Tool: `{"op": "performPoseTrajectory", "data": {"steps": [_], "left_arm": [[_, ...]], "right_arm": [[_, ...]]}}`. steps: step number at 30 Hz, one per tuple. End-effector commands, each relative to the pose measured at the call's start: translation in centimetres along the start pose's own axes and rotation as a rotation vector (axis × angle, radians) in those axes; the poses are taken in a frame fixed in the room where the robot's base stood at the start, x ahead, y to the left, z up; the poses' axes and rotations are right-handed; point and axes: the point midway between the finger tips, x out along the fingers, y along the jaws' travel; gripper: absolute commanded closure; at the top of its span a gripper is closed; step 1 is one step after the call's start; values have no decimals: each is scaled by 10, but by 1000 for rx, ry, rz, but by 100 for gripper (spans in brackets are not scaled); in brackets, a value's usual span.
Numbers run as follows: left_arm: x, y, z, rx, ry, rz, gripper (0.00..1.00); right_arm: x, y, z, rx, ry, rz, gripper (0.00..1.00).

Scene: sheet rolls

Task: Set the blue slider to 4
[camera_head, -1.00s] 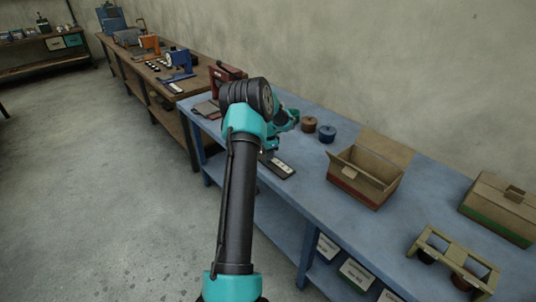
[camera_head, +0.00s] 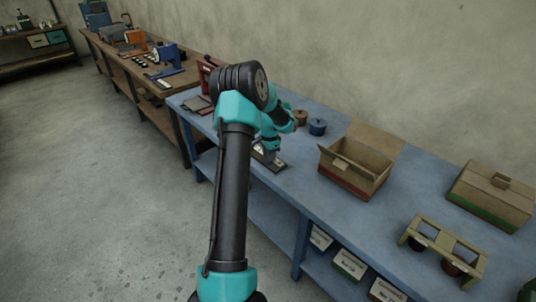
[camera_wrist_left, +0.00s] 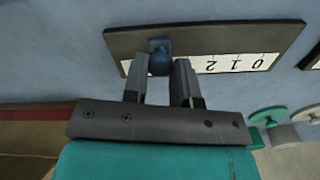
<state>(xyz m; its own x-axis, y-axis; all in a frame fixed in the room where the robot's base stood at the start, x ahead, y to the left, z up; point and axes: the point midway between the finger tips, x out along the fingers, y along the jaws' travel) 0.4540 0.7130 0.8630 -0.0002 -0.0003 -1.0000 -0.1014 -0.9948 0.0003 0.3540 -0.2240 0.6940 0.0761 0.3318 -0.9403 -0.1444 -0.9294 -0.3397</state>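The slider panel (camera_head: 268,162) is a dark plate with a white scale, lying on the blue bench; it also shows in the left wrist view (camera_wrist_left: 275,42). Its blue slider knob (camera_wrist_left: 160,57) stands toward the left end of the scale in that view. The digits 0, 1 and 2 read upside down to the right of the knob; the marks by the knob are hidden. My left gripper (camera_wrist_left: 160,74) is open, with one finger on each side of the knob and slight gaps showing. In the head view the gripper hides the knob. My right gripper is not in view.
A brown roll (camera_head: 300,117) and a blue roll (camera_head: 317,127) stand behind the panel. An open cardboard box (camera_head: 350,172) is to the right, then a wooden holder (camera_head: 443,250) and a closed box (camera_head: 492,195). A red device (camera_head: 207,72) stands at the bench's left end.

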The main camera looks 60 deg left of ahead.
Motion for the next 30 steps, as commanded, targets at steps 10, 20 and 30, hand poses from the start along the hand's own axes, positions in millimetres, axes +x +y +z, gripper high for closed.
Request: {"op": "performPoseTrajectory", "data": {"steps": [10,20,30], "left_arm": [[0,0,0,0,0,0,48],[-7,-1,0,-1,2,-2,48],[-60,-1,0,0,3,-3,48]], "right_arm": [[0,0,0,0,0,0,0],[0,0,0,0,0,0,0],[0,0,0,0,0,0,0]]}}
